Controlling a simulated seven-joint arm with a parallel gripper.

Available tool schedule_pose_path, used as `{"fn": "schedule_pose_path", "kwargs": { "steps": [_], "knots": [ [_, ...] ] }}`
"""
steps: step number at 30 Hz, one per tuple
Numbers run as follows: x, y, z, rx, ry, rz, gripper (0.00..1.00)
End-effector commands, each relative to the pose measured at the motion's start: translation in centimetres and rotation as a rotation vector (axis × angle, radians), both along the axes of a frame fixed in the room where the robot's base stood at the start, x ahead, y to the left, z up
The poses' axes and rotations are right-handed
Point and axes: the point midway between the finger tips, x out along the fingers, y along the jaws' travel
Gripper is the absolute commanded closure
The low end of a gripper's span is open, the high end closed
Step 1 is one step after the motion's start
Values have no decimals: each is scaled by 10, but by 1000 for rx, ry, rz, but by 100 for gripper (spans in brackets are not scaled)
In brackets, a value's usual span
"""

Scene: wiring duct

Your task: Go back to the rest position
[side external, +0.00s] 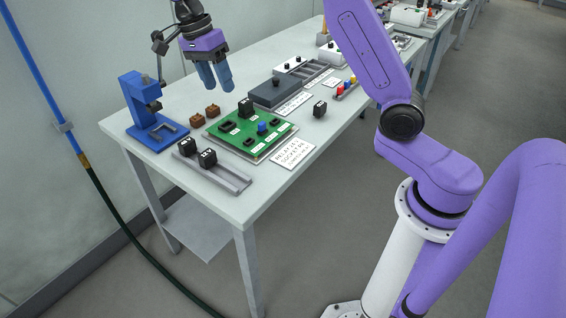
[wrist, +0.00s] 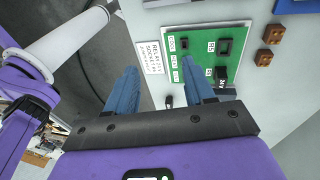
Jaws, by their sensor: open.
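My gripper (side external: 214,78) is purple with two blue fingers. In the side view it hangs in the air above the back part of the table, higher than the green board (side external: 225,126). In the wrist view my gripper (wrist: 160,88) has its fingers spread, with nothing between them. The green board also shows in the wrist view (wrist: 200,62), beyond the fingers. It carries black sockets, a black relay (side external: 245,107) and a small blue part (side external: 262,127). A white label card (side external: 291,153) lies by the board.
A grey rail (side external: 225,178) with two black relays (side external: 207,157) lies at the table's front. A blue press (side external: 148,108) stands at the left, near two brown blocks (side external: 212,110). A single black relay (side external: 319,109) and a dark grey box (side external: 275,92) are to the right of the board.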

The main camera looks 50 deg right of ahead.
Motion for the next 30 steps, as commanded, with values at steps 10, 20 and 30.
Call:
{"fn": "schedule_pose_path", "kwargs": {
  "steps": [10,20,30],
  "knots": [
    [-108,37,5,146,-1,860,47],
    [-223,30,-10,248,13,1676,47],
    [-322,-8,-38,298,33,2432,47]
  ]
}}
